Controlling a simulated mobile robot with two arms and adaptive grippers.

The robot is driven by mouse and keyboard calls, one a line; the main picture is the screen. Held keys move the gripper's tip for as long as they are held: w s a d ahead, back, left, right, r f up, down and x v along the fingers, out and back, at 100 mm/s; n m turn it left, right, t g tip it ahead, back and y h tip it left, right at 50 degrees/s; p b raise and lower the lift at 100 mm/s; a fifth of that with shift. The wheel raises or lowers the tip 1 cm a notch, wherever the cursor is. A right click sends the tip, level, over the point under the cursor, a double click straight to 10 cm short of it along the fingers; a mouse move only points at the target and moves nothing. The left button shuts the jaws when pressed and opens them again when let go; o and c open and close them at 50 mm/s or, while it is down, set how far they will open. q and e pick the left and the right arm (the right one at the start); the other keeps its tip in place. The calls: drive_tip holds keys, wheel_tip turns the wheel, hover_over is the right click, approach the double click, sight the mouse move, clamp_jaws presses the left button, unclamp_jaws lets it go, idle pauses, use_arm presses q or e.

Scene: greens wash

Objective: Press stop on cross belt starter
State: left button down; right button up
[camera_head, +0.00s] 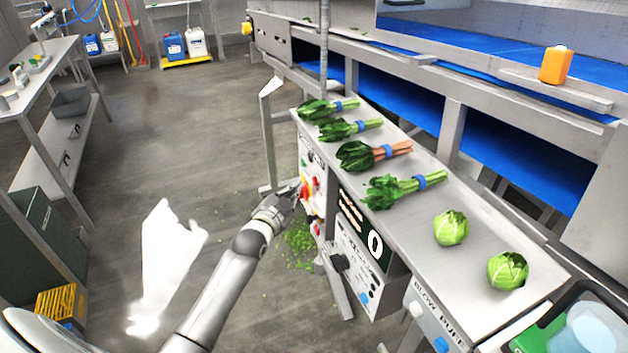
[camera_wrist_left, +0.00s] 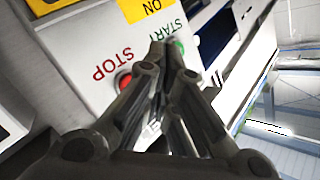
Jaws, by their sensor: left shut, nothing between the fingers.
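A pale starter box (camera_wrist_left: 85,50) fills the upper left of the left wrist view, tilted and upside down. It has a red button (camera_wrist_left: 124,81) by the word STOP and a green button (camera_wrist_left: 181,45) by the word START. My left gripper (camera_wrist_left: 163,62) is shut and empty. Its fingers overlap the box between the two buttons and partly cover the red one's edge; I cannot tell whether they touch. In the head view, my left gripper (camera_head: 290,194) is beside a column of control boxes with red buttons (camera_head: 307,189). My right gripper is not in view.
A steel counter (camera_head: 425,215) holds bunches of greens (camera_head: 385,192) and two lettuces (camera_head: 451,228). Open floor (camera_head: 180,130) lies left, with green scraps near the boxes.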

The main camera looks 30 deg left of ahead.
use_arm(q)
drive_tip(key=shift+s+a+p, duration=0.4)
drive_tip(key=shift+s+a, duration=0.7)
drive_tip(key=shift+s, duration=0.2)
drive_tip(key=s+d+f+n+g, duration=0.1)
drive_tip(key=s+d+f+g, duration=0.15)
drive_tip(key=s+f, duration=0.6)
drive_tip(key=s+d+f+n+g, duration=0.1)
drive_tip(key=s+d+f+g, duration=0.2)
drive_tip(key=f, duration=1.1)
drive_tip(key=s+d+f+g, duration=0.1)
drive_tip(key=s+f+g, duration=0.1)
drive_tip(key=s+f, duration=0.7)
drive_tip(key=s+d+f+g, duration=0.2)
drive_tip(key=s+f, duration=0.4)
drive_tip(key=s, duration=0.5)
drive_tip(key=s+d+f+n+g+h, duration=0.1)
drive_tip(key=s+d+f+g, duration=0.2)
drive_tip(key=s+f, duration=0.3)
drive_tip(key=s+d+f+n+g, duration=0.1)
drive_tip(key=s+f, duration=0.5)
drive_tip(key=s, duration=1)
drive_tip(key=shift+d+f+g, duration=0.25)
drive_tip(key=shift+d+g, duration=0.45)
drive_tip(key=shift+g, duration=0.25)
